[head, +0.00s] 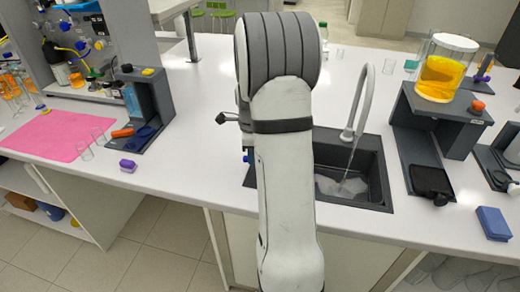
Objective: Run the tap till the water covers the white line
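The grey tap (362,100) arches over the dark sink (376,170) set in the white bench. A thin stream seems to fall from its spout into the sink. A pale, whitish patch (342,187) shows at the bottom of the sink, where the stream lands; whether it is water or an object I cannot tell. I cannot make out a white line. My own arm stands upright in the middle of the view and hides the left part of the sink. My gripper is hidden behind it. A small dark part sticks out to the arm's left.
Right of the sink, a beaker of orange liquid (443,75) stands on a dark stand (440,108). A blue box (493,223) lies near the front edge. A pink mat (50,135), two glasses and a dark rig (150,110) are at left.

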